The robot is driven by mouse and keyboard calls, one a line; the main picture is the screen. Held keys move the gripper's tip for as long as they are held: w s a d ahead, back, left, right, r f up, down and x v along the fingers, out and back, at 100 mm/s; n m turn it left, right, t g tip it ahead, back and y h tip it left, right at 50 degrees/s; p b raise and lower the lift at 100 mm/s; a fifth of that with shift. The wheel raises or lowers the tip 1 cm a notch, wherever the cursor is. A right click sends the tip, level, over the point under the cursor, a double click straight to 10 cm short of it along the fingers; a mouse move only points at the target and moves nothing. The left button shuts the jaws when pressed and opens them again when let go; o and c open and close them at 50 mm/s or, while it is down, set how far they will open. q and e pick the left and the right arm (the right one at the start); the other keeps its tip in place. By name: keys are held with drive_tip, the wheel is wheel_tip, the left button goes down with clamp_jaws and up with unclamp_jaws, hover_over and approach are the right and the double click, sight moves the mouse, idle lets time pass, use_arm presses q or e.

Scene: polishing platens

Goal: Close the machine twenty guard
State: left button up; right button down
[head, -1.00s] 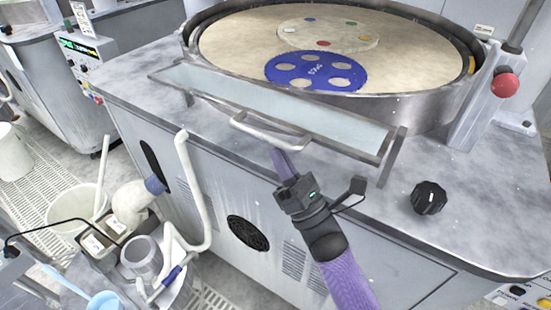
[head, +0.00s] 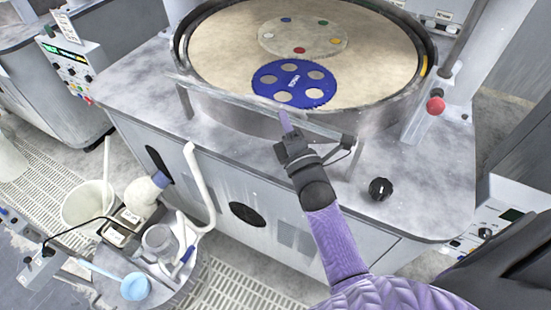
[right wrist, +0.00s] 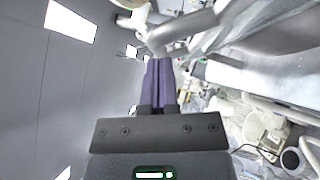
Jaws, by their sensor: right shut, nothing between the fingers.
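The machine's guard (head: 225,97) is a clear panel along the front rim of the large round platen (head: 225,60). In the head view it shows nearly edge-on as a thin strip, tilted between its end brackets. My right gripper (head: 284,122) is shut and empty, with its purple fingertips at the guard's front edge, near the middle. Whether they touch it I cannot tell. In the right wrist view the shut fingers (right wrist: 158,75) point toward a grey metal bar. The guard's handle is not clear in the head view. My left gripper is not in view.
A blue disc with holes (head: 294,84) and a pale disc (head: 303,38) lie on the platen. A black knob (head: 380,188) and a red button (head: 436,105) are at the right. A cart with a blue bowl (head: 135,286) and a bucket (head: 88,203) stand at lower left.

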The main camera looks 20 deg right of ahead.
drive_tip(key=w+d+r+m+g+p, duration=0.1)
drive_tip(key=p, duration=0.1)
drive_tip(key=w+d+r+m+g+p, duration=0.1)
drive_tip(key=r+p, duration=0.1)
drive_tip(key=shift+d+r+h, duration=0.1)
drive_tip(key=shift+d+h, duration=0.15)
drive_tip(key=shift+h, duration=0.05)
drive_tip(key=shift+w+d+r+m+g+p, duration=0.15)
drive_tip(key=shift+w+d+m+g+p, duration=0.1)
drive_tip(key=shift+w+d+m+p, duration=0.25)
drive_tip(key=shift+w+d+r+m+g+p, duration=0.2)
drive_tip(key=shift+w+d+g, duration=0.1)
drive_tip(key=shift+d, duration=0.3)
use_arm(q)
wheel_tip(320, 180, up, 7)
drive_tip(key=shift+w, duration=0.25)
use_arm(e)
drive_tip(key=shift+w+d+r, duration=0.25)
drive_tip(key=shift+w+d, duration=0.55)
drive_tip(key=shift+d, duration=0.2)
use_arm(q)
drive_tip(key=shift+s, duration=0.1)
